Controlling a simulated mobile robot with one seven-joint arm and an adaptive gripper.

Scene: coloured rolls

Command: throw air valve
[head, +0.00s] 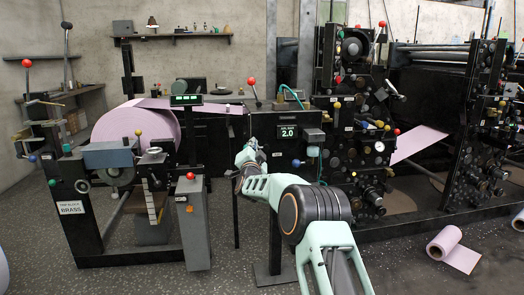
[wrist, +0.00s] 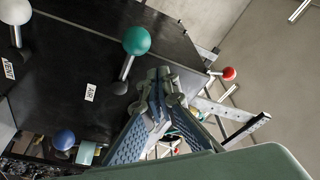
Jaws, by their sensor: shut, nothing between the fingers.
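In the wrist view the air valve is a lever with a green ball knob (wrist: 136,41) on a short metal stem, on a black panel. A white tag (wrist: 90,92) reading AIR is beside its foot. My gripper (wrist: 160,88) is shut and empty, with its fingertips close to the lever, just below and right of the green ball. I cannot tell whether they touch the stem. In the head view my gripper (head: 243,168) is in front of the black cabinet, left of the blue knob. The green ball cannot be made out clearly there.
A white ball lever (wrist: 14,12) with a VENT tag and a blue knob (wrist: 64,140) share the panel. A red ball (wrist: 229,73) is at right. In the head view a display (head: 288,132) reads 2.0. A pink roll (head: 135,135) and a grey pedestal (head: 193,225) stand left.

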